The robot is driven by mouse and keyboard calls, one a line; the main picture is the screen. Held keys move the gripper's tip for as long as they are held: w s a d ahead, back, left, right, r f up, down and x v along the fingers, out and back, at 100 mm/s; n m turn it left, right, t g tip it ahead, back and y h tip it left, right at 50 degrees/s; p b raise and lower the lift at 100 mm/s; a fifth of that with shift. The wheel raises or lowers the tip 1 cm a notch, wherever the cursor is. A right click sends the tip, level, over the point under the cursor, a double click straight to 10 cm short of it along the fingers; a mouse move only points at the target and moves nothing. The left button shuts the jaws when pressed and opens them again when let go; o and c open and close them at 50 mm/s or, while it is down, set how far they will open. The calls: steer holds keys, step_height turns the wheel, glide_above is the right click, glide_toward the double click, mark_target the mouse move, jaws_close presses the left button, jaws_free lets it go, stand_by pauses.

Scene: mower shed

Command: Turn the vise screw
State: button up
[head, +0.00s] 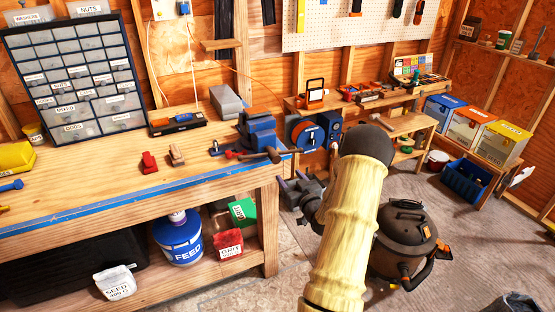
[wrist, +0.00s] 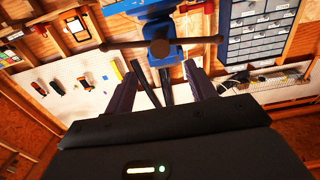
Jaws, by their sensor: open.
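The blue vise (head: 258,132) is mounted at the right front corner of the workbench. It also shows at the top of the wrist view (wrist: 161,15), where the picture is tipped over. Its screw has a dark round end (wrist: 160,47), crossed by a dark handle bar (wrist: 205,41) that lies roughly level in that view. My gripper (head: 292,180) is open and empty, just off the bench corner and a little below the vise handle. In the wrist view its two fingers (wrist: 162,72) are spread, pointing toward the screw end, apparently short of the bar.
The workbench (head: 120,195) has small red and tan tools (head: 149,162), a black case (head: 178,124) and a grey box (head: 226,102). Drawer cabinet (head: 80,75) stands behind. A shop vacuum (head: 405,240) stands on the floor beside my arm. Floor in front is clear.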

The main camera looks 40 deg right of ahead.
mark_target(277, 161)
steer(key=p+x, duration=0.2)
steer(key=x, duration=0.8)
steer(key=shift+w+d, duration=0.15)
steer(key=shift+w, duration=0.2)
steer(key=c, duration=1)
